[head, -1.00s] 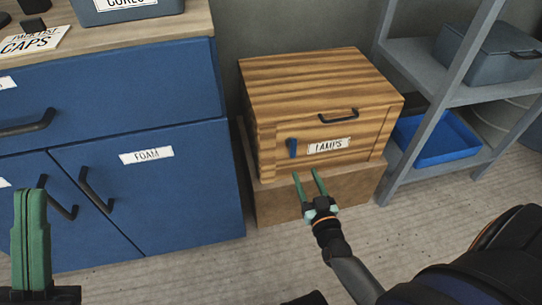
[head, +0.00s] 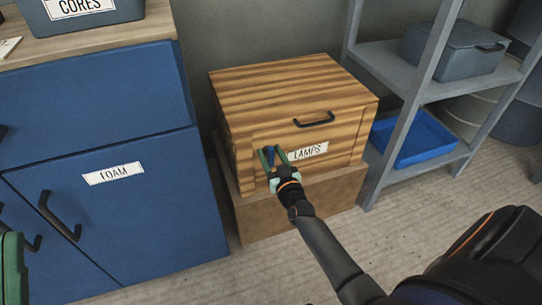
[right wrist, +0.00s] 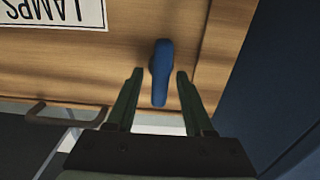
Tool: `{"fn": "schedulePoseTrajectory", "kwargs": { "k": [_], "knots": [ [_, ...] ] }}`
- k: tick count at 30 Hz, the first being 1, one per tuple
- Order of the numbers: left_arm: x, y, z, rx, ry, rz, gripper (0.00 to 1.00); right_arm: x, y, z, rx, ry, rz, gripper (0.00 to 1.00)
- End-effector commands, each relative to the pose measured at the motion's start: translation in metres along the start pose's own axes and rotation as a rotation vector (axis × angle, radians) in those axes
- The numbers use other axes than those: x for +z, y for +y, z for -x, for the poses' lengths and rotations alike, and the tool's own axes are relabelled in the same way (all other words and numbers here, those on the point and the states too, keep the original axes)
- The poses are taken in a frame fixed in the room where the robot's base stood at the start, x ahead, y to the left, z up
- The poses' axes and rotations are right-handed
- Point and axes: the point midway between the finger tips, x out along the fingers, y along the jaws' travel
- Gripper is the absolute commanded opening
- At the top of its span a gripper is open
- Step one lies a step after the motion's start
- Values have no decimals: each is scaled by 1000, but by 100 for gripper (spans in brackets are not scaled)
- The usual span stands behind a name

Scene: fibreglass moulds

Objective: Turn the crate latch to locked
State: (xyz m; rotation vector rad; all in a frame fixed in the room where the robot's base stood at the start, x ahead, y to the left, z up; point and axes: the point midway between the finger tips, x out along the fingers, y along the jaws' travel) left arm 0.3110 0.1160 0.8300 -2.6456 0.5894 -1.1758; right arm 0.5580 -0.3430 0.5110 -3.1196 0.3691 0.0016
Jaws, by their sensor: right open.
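The wooden crate (head: 295,90) stands on a brown box, with a white LAMPS label (head: 308,152) on its front. Its blue latch (head: 270,153) sits left of the label and points roughly up and down. The latch also shows in the right wrist view (right wrist: 161,72). My right gripper (head: 271,154) is open at the crate front, with one green finger on each side of the latch. In the right wrist view a gap shows between the latch and each finger (right wrist: 157,78). My left gripper (head: 10,265) shows only partly at the lower left edge; its jaw opening cannot be seen.
A black handle (head: 314,120) is on the crate front above the label. A blue cabinet (head: 130,215) stands close on the left. A grey shelf (head: 440,88) with a blue tray (head: 415,140) stands on the right. The floor in front is clear.

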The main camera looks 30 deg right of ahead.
Motion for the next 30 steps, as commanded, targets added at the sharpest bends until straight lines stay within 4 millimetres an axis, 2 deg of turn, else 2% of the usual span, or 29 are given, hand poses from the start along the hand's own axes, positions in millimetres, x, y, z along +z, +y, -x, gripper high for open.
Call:
{"fn": "schedulePoseTrajectory", "kwargs": {
  "k": [6,20,30],
  "knots": [
    [0,0,0,0,-1,2,0,0,0,0,0,0,0,50],
    [0,0,0,-2,-1,5,0,0,0,0,0,1,0,0],
    [-1,0,-1,-4,0,6,0,0,0,0,0,1,-11,0]
  ]
}}
